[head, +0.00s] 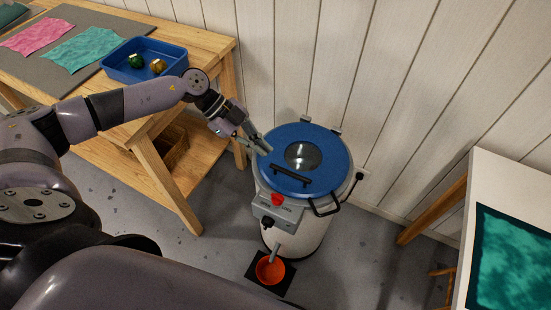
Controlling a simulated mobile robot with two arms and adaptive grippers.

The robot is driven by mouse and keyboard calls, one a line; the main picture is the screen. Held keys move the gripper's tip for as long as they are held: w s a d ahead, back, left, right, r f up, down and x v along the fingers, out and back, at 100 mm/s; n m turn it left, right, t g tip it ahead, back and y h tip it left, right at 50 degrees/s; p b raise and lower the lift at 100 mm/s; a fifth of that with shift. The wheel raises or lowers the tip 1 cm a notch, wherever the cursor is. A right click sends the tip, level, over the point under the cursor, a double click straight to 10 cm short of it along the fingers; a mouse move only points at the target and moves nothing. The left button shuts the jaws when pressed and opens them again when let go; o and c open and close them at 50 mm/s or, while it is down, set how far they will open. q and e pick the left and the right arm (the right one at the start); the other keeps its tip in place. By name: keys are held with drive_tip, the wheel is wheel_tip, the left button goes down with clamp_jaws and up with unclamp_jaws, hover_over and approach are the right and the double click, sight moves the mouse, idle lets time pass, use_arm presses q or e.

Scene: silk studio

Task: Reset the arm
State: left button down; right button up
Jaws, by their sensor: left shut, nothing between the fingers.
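My left arm comes in from the left, and its gripper (262,144) is shut and empty. In the picture its fingertips lie at the upper left edge of the blue lid (325,150) of a round white steamer (308,232). I cannot tell whether they touch the lid. The lid looks closed and has a round window and a black handle (291,175). My right gripper is not in view.
A wooden table (203,52) at the upper left holds a blue tray (118,72) with two small jars, and pink and teal cloths. An orange cup (270,269) sits below the steamer's spout. A white table (490,200) stands at the right.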

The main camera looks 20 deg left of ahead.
use_arm(q)
drive_tip(key=w+d+r+n+t+h, duration=0.2)
drive_tip(key=w+d+r+n+t, duration=0.1)
drive_tip(key=d+r+t, duration=0.4)
drive_tip(key=w+d+r+n+t+h, duration=0.25)
drive_tip(key=d+r+t, duration=0.3)
drive_tip(key=d, duration=0.45)
drive_tip(key=s+a+f+n+y, duration=0.5)
drive_tip(key=a+f+n+y, duration=0.5)
drive_tip(key=y, duration=0.3)
drive_tip(key=s+a+f+n+g, duration=0.1)
drive_tip(key=s+f+g, duration=0.4)
drive_tip(key=s, duration=0.6)
drive_tip(key=s+a+f+n+g, duration=0.15)
drive_tip(key=s+f+g, duration=0.3)
drive_tip(key=s, duration=0.55)
wheel_tip(320, 180, down, 27)
drive_tip(key=s+m+g, duration=0.1)
drive_tip(key=s+g, duration=0.1)
drive_tip(key=s, duration=0.1)
drive_tip(key=s+a+f, duration=0.3)
drive_tip(key=s+f, duration=1.2)
drive_tip(key=s, duration=0.1)
drive_tip(key=shift+f+g+y, duration=0.2)
drive_tip(key=shift+g+y, duration=0.15)
drive_tip(key=shift+g, duration=0.05)
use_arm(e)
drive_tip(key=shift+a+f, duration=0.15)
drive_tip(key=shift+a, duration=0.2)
